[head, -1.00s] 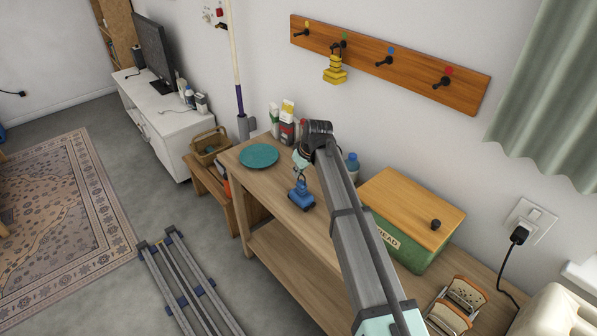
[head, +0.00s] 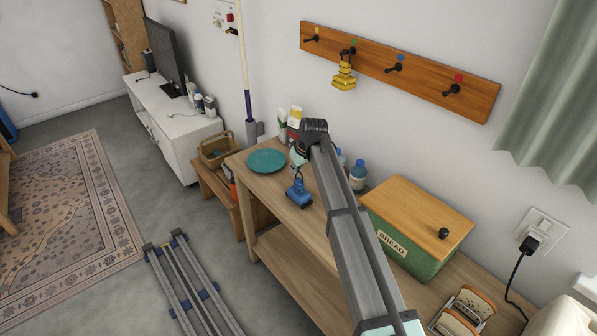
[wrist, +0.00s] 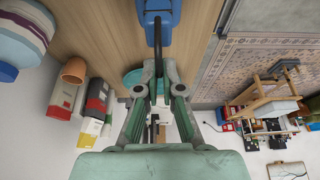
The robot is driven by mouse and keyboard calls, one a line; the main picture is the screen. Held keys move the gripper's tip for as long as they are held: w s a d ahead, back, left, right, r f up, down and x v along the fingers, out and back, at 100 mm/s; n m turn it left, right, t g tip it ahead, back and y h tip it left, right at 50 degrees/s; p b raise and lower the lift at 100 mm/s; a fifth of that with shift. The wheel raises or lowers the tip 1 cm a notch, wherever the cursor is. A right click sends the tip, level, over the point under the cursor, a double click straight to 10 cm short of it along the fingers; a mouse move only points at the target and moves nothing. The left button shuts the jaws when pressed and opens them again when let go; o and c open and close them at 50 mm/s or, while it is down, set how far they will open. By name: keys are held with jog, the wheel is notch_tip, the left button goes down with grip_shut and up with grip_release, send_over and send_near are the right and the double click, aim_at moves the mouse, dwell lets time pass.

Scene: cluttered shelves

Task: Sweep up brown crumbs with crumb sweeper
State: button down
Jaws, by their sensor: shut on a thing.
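A blue crumb sweeper (head: 299,193) with a dark loop hangs from my gripper (head: 298,164) over the wooden table (head: 262,188) in the head view. In the wrist view my gripper (wrist: 159,75) is shut on the loop, and the sweeper's blue body (wrist: 158,14) shows at the top edge. I cannot tell whether the sweeper touches the tabletop. A teal plate (head: 266,161) lies to its left on the table. I cannot make out any brown crumbs; my arm hides part of the tabletop.
A green bread box (head: 402,247) and a toaster (head: 464,313) stand to the right. Bottles (head: 358,174) and cartons (head: 295,120) line the wall. A similar yellow thing (head: 344,77) hangs on the hook rack (head: 425,75). A basket (head: 214,150) sits on a low bench at left.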

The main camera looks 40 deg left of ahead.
jog(key=shift+w+a+f, duration=0.1)
jog(key=shift+w+a, duration=0.05)
jog(key=shift+a, duration=0.5)
jog(key=shift+w+a, duration=0.1)
jog(key=shift+a, duration=0.55)
jog(key=shift+s+d+b, duration=0.15)
jog(key=shift+s+d, duration=0.05)
jog(key=shift+d, duration=0.65)
jog(key=shift+s+d+b, duration=0.15)
jog(key=shift+d, duration=0.7)
jog(key=shift+s+d+r, duration=0.1)
jog(key=shift+s+d, duration=0.1)
jog(key=shift+d, duration=0.95)
jog(key=shift+s+d+r, duration=0.1)
jog(key=shift+s+d, duration=0.1)
jog(key=shift+d, duration=0.95)
jog(key=shift+r, duration=0.1)
notch_tip(320, 180, up, 7)
jog(key=p, duration=0.3)
